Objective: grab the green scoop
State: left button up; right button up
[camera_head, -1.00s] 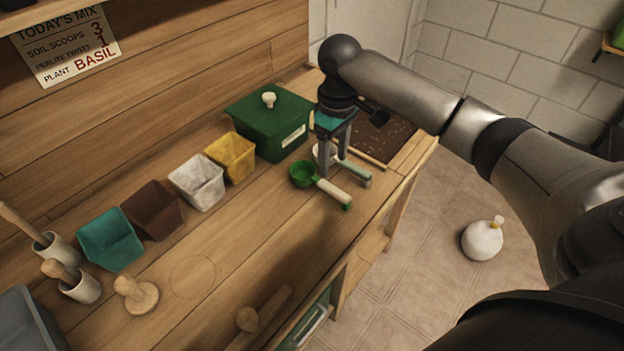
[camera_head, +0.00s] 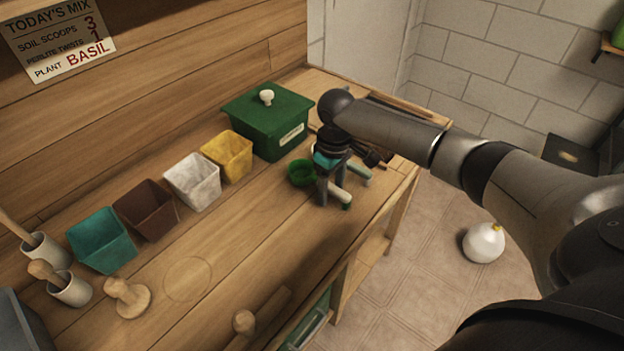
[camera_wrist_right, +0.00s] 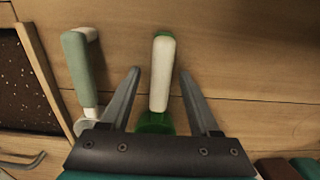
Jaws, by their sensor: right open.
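The green scoop (camera_head: 301,173) lies on the wooden bench in front of the green lidded box, its bowl to the left and its pale handle to the right. My right gripper (camera_head: 334,192) is low over it, pointing down, and partly hides the handle. In the right wrist view the scoop's cream handle (camera_wrist_right: 162,72) lies between the two open fingers (camera_wrist_right: 160,84), with a gap on each side. The scoop's green bowl is mostly hidden by the gripper body there. My left gripper is not in view.
A second scoop with a pale green handle (camera_wrist_right: 84,62) lies close beside the gripper. The green box (camera_head: 268,126) stands behind. Yellow (camera_head: 228,156), white (camera_head: 192,182), brown (camera_head: 147,211) and teal (camera_head: 102,241) pots line the bench to the left.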

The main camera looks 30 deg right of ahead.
grip_shut()
dwell(0.4)
